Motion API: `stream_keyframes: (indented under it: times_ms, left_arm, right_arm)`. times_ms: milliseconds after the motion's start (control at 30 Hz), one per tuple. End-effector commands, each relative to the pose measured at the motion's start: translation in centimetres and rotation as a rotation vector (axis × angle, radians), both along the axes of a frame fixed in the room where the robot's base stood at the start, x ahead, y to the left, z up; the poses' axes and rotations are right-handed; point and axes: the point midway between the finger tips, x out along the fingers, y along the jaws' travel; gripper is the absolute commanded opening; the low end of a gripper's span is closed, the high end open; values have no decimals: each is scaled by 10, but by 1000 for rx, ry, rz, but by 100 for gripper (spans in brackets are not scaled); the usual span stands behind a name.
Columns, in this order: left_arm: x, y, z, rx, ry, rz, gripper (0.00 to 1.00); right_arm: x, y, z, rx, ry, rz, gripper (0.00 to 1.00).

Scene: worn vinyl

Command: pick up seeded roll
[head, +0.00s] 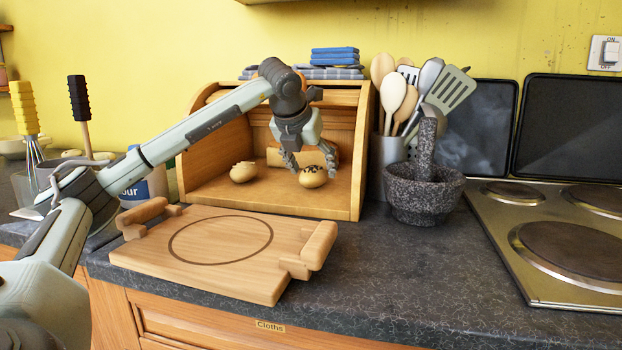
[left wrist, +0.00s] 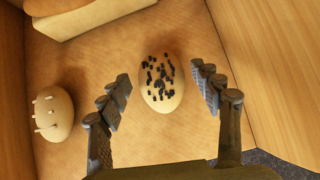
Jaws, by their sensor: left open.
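The seeded roll (head: 313,177) is a small pale bun with dark seeds on top. It rests on the floor of the open wooden bread bin (head: 356,190), toward its right side. My left gripper (head: 311,164) reaches down into the bin from above, its fingers open around the roll in the head view. In the left wrist view the seeded roll (left wrist: 162,82) lies between and just beyond the open fingertips (left wrist: 160,80), with a visible gap on both sides. Nothing is held. My right gripper is in neither view.
Another roll with pale flecks (head: 243,172) sits to the left in the bin; it also shows in the left wrist view (left wrist: 54,113). A wooden board (head: 220,250) lies in front. A granite mortar (head: 424,196) and utensil pot (head: 388,155) stand right of the bin, beside the hob (head: 560,240).

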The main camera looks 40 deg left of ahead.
Motion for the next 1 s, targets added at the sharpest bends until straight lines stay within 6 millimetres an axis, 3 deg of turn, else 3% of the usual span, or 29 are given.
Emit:
stream_keyframes:
  times_ms: [667,1000]
  left_arm:
    - [0,0,0,0,0,0,65]
    - [0,0,0,0,0,0,25]
  right_arm:
    - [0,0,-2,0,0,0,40]
    - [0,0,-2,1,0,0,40]
